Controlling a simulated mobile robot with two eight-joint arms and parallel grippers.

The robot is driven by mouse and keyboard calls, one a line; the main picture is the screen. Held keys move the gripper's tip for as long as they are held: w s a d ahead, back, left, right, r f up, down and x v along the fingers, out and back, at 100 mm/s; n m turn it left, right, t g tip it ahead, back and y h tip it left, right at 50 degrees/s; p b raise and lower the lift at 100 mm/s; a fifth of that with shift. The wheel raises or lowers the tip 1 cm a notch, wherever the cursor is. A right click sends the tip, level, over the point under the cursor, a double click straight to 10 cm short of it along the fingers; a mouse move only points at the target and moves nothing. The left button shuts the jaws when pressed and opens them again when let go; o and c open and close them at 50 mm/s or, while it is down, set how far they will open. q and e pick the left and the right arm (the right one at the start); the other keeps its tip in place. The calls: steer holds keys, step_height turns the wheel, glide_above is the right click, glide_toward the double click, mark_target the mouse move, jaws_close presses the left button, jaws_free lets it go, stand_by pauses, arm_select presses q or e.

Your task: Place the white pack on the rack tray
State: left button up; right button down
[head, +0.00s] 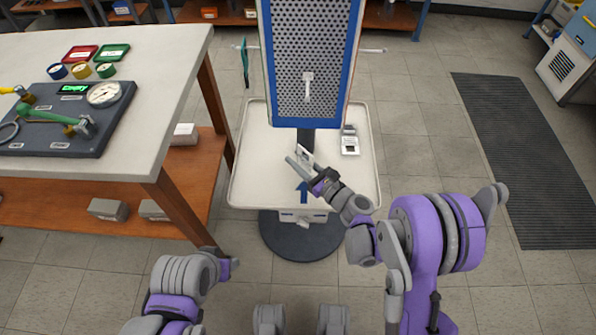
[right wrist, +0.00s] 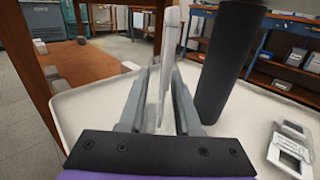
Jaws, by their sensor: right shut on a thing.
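The white pack (head: 305,152) is a thin, flat white piece held on edge by my right gripper (head: 300,168). In the right wrist view, the white pack (right wrist: 171,42) stands upright between the fingers of my right gripper (right wrist: 160,95), which are shut on it. The pale rack tray (head: 248,165) lies below; it also fills much of the right wrist view (right wrist: 95,96). The pack is over the tray, in front of the dark post; whether it touches the tray is unclear. My left arm shows at the bottom left, but its gripper cannot be made out.
A grey-white device (head: 349,142) lies on the tray's right side. A dark post (right wrist: 222,60) and blue-framed perforated panel (head: 308,60) rise at the tray's back. A workbench (head: 150,75) with gauges stands left.

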steer(key=shift+f+b, duration=0.5)
steer(key=shift+f, duration=1.7)
steer(key=shift+f, duration=0.2)
steer(key=c, duration=0.6)
jaws_free()
